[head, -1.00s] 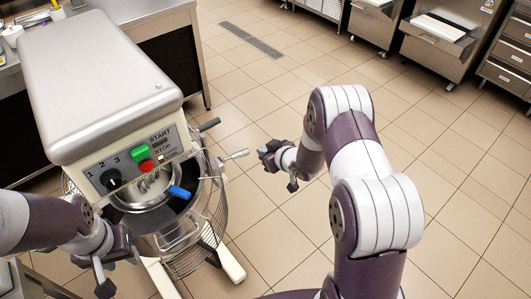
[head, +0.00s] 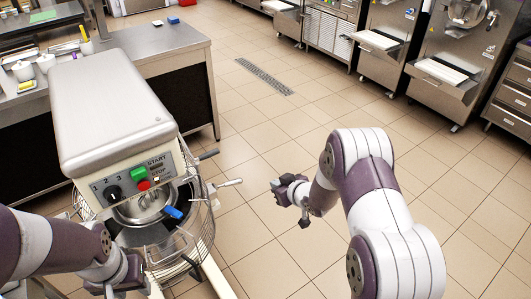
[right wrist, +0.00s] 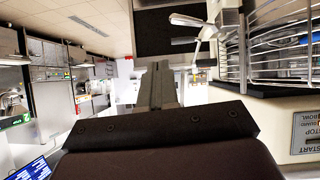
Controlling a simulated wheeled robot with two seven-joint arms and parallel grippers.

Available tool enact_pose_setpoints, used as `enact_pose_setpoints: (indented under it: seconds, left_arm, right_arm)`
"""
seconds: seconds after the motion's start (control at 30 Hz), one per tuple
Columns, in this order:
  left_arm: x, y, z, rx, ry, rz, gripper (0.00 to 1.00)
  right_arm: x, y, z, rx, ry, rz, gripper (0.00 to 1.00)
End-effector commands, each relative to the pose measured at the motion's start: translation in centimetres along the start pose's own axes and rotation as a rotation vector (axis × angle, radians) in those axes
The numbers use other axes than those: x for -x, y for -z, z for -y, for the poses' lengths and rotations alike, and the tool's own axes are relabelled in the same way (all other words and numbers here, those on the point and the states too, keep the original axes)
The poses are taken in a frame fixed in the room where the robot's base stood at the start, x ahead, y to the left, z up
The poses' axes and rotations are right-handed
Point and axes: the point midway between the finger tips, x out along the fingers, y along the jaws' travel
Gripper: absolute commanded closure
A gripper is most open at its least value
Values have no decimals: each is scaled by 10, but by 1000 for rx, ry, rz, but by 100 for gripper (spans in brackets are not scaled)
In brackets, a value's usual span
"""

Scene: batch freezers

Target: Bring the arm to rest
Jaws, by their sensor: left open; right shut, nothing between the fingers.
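My right arm reaches into the middle of the head view. Its gripper (head: 290,192) is shut and empty, in free air to the right of the planetary mixer (head: 115,110). In the right wrist view the shut fingers (right wrist: 160,85) stand up from the dark palm with nothing between them. My left arm comes in from the left, and its gripper (head: 122,278) is open in front of the mixer's lower left side. It overlaps the mixer in the picture; I cannot tell whether it touches.
The mixer has a wire guard, a bowl (head: 150,207), a lever (head: 225,184) and start and stop buttons. A steel counter (head: 150,50) stands behind it. Steel batch freezers (head: 455,60) line the back right. The tiled floor (head: 270,135) between is clear.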

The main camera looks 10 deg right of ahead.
Motion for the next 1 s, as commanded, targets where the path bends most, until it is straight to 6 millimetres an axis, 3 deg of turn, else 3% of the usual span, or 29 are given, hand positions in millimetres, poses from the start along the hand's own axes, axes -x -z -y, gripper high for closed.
enact_pose_setpoints:
  seconds: [0.17, 0.27, 0.33, 0.4, 0.53, 0.6, 0.67, 0.8, 1.0]
  left_arm:
    - [0, 0, 0, 0, 0, 0, 57]
    - [0, 0, 0, 0, 0, 0, 57]
    - [1, 0, 0, 0, 0, 0, 57]
    - [0, 0, 0, 0, 0, 0, 57]
    - [0, 0, 0, 0, 0, 0, 57]
    - [0, 0, 0, 0, 0, 0, 57]
    - [0, 0, 0, 0, 0, 0, 57]
    - [0, 0, 0, 0, 0, 0, 57]
    - [0, 0, 0, 0, 0, 0, 57]
  right_arm:
    - [0, -10, -2, 6, -11, 47, 100]
    - [14, -55, -3, -40, -51, 238, 100]
    - [55, -86, -2, -111, -108, 471, 100]
    - [111, -96, 13, -190, -145, 680, 100]
    - [205, -93, 58, -312, -148, 915, 100]
    - [242, -87, 80, -356, -134, 967, 100]
    - [262, -77, 94, -376, -126, 958, 100]
    - [266, -52, 98, -346, -123, 868, 100]
    - [265, -52, 99, -341, -122, 869, 100]
